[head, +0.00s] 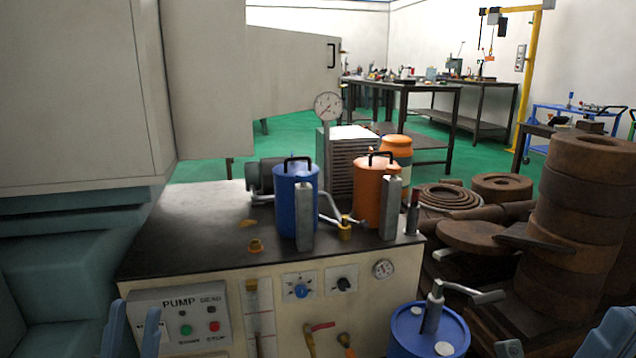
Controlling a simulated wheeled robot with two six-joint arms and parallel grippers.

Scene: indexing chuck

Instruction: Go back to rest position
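My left gripper (132,322) shows at the bottom left, in front of the pump bench. Its two blue fingers stand apart with nothing seen between them, and its lower part is cut off by the frame. A blue part at the bottom right corner looks like a piece of my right gripper (612,335); most of it is out of frame, so its opening cannot be judged. No object is seen held by either.
The pump bench (190,235) carries a blue canister (293,190) and an orange canister (372,200). A blue drum (405,335) stands in front at right. Rusty discs (580,205) are stacked at right. A large grey machine (75,90) fills the left.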

